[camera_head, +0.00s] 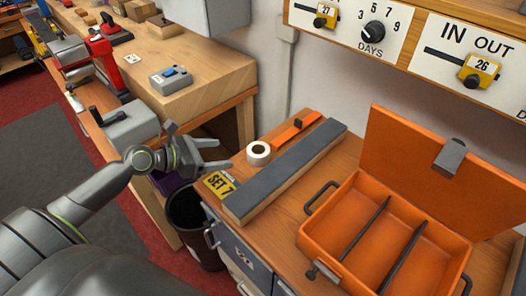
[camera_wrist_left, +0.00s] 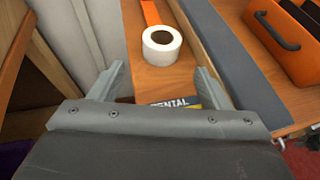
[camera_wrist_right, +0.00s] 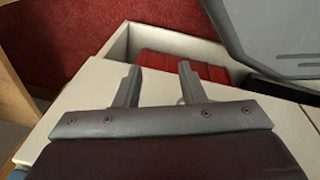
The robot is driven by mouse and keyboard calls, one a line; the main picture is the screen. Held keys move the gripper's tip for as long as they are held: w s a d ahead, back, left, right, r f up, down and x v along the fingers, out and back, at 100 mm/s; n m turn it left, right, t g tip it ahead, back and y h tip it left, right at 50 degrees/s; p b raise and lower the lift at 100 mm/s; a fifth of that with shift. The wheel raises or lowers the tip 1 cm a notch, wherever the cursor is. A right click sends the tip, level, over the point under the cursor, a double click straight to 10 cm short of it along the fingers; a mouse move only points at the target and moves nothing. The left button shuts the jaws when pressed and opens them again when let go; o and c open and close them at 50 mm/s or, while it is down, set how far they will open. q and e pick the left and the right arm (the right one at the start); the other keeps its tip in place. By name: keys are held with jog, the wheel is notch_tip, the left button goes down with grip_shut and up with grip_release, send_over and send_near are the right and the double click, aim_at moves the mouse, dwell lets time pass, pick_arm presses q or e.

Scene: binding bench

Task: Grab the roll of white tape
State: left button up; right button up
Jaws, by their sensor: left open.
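The roll of white tape (camera_head: 258,153) lies on the wooden bench top beside the long grey-topped bar, near an orange strip. In the left wrist view the white roll (camera_wrist_left: 161,46) lies ahead of and between my left fingers, apart from them. My left gripper (camera_head: 220,152) is open and empty, to the left of the roll in the head view. It also shows in the left wrist view (camera_wrist_left: 158,80). My right gripper (camera_wrist_right: 158,80) shows only in the right wrist view, its two fingers apart with nothing between them.
The grey-topped bar (camera_head: 285,172) lies right of the roll. An open orange case (camera_head: 335,243) with dividers stands further right. A dark bin (camera_head: 190,222) stands below. A red container (camera_wrist_right: 185,66) shows near my right gripper.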

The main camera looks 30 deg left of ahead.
aim_at(264, 151)
pick_arm(q)
jog(key=x, duration=0.3)
jog(key=shift+w+d+f, duration=0.1)
jog(key=shift+w+d, duration=0.1)
jog(key=shift+w, duration=0.1)
jog(key=x, duration=0.5)
jog(key=shift+x, duration=1.25)
jog(key=x, duration=0.4)
jog(key=shift+d+f, duration=0.2)
jog(key=shift+d, duration=0.05)
jog(key=shift+s, duration=0.1)
pick_arm(e)
jog(key=shift+s+a+r, duration=0.2)
jog(key=shift+s+a, duration=0.25)
jog(key=shift+a, duration=0.05)
pick_arm(q)
jog(key=shift+c, duration=0.2)
jog(key=c, duration=0.7)
